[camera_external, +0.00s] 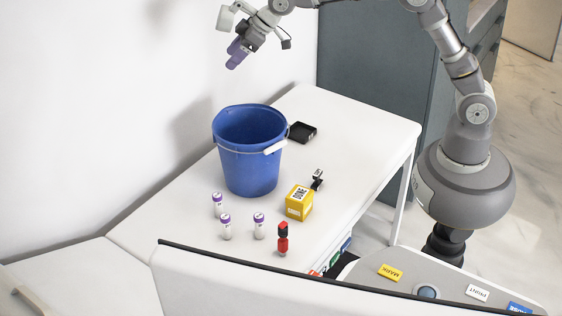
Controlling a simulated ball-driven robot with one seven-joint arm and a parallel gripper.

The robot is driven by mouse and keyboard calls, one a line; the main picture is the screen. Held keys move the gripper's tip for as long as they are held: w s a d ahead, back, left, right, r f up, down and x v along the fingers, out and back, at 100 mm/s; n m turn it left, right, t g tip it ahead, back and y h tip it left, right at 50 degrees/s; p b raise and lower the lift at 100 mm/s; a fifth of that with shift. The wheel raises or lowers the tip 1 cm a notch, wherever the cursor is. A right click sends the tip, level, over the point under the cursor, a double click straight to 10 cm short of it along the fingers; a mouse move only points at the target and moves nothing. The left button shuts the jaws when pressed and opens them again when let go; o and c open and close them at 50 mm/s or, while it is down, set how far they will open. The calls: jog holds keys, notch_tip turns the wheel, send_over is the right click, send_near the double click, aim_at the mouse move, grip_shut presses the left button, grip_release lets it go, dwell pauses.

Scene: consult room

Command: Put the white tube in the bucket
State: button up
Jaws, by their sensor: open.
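Several small things stand on the white table, among them three white tubes with purple caps. One white tube (217,206) is at the back left, a second white tube (226,228) is in front of it, and a third white tube (259,226) is to the right. All three are upright, near the bucket's front. The blue bucket (250,165) stands upright on the table with its pale handle resting at the right of the rim. My gripper (237,54) is open, high above and slightly left of the bucket, away from the tubes. No object shows clearly between its purple-tipped fingers.
A yellow box (299,203) and a small black item (317,179) are right of the bucket. A red and black figure (283,239) stands in front. A black tray (301,132) lies behind right. The table's right part (370,135) is clear. A white wall runs along the left.

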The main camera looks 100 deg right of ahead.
jog(key=s+a+r+t+b, duration=0.2)
jog(key=s+a+r+t, duration=0.15)
jog(key=a+r, duration=0.75)
jog(key=s+a+r+t+b, duration=0.1)
jog(key=s+a+r, duration=0.2)
jog(key=s+r, duration=0.3)
jog(key=s+a+r+t+y+b, duration=0.1)
jog(key=s+a+r+t, duration=0.1)
jog(key=s+a+r, duration=0.2)
jog(key=s+a+r+n+t, duration=0.1)
jog(key=s+a+r, duration=0.3)
jog(key=s+r, duration=0.4)
notch_tip(320, 180, up, 4)
jog(key=shift+s+a+f+y+b, duration=0.1)
jog(key=shift+s+a+y+b, duration=0.05)
jog(key=shift+s+y+b, duration=0.25)
